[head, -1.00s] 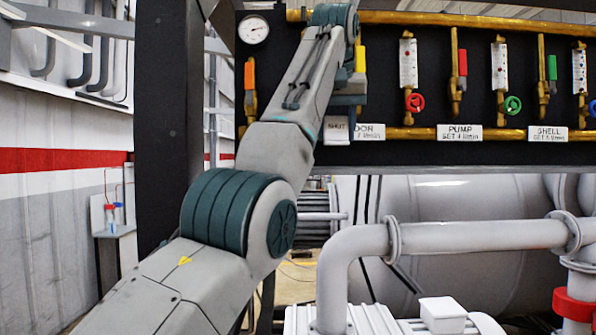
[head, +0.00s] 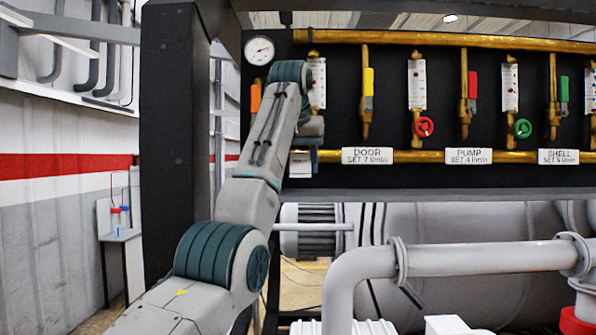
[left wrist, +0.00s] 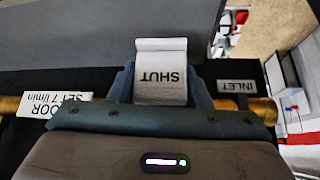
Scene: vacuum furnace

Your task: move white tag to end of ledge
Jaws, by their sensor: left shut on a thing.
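The white tag (left wrist: 160,72), lettered SHUT and upside down in the left wrist view, sits between the two blue-grey fingers of my left gripper (left wrist: 161,88). The gripper is shut on it. In the head view the left gripper (head: 303,152) is in front of the panel's lower left part, mostly hidden behind my wrist, and a small part of the tag (head: 300,167) shows beneath it. The tag is left of the DOOR plate (head: 367,156). A grey ledge (head: 450,193) runs along the panel's bottom; I cannot tell whether the tag touches it. My right gripper is not in view.
A brass pipe (head: 415,156) crosses behind the gripper. The INLET plate (left wrist: 237,87) is on the tag's other side from DOOR. A dark post (head: 180,120) stands left of the panel, and a gauge (head: 259,50) is above. Grey pipework (head: 460,259) fills the lower right.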

